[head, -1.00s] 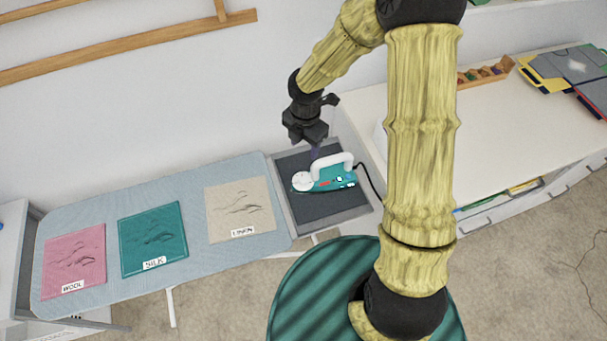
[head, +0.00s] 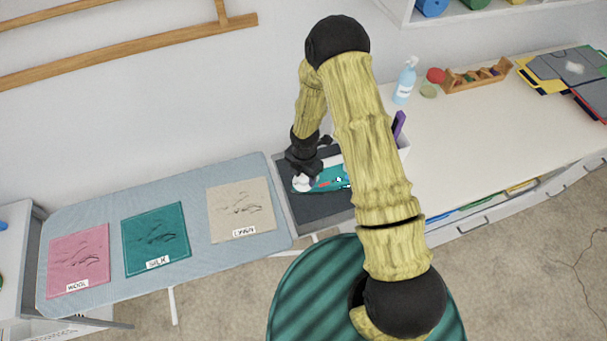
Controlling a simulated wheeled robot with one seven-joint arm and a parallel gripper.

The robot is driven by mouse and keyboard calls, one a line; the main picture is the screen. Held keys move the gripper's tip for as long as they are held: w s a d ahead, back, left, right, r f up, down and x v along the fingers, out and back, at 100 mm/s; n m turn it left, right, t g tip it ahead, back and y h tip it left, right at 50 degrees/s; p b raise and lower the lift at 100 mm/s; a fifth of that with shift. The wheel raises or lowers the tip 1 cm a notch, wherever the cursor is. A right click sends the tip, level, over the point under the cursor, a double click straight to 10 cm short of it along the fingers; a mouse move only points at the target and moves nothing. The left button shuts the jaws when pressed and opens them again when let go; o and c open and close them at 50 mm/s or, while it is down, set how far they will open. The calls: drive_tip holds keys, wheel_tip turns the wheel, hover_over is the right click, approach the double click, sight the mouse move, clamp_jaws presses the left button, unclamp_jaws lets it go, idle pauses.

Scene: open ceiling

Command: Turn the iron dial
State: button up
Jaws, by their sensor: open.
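The iron (head: 325,183) is teal with a white handle and lies on the dark grey rest (head: 320,208) at the right end of the ironing board. Its white round dial (head: 302,184) is at the iron's left end. My gripper (head: 303,174) is right above the dial, pointing down. It is open, with nothing seen between its fingers. The fingertips are small and dark here, so I cannot tell whether they touch the dial. My arm hides the right part of the iron and most of its handle.
The light blue ironing board (head: 95,220) holds pink wool, teal silk and beige linen cloths. A white table (head: 470,135) stands to the right with a spray bottle (head: 405,80), a wooden rack (head: 478,76) and folders. The wall is close behind the board.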

drive_tip(key=shift+f, duration=0.7)
drive_tip(key=c, duration=1)
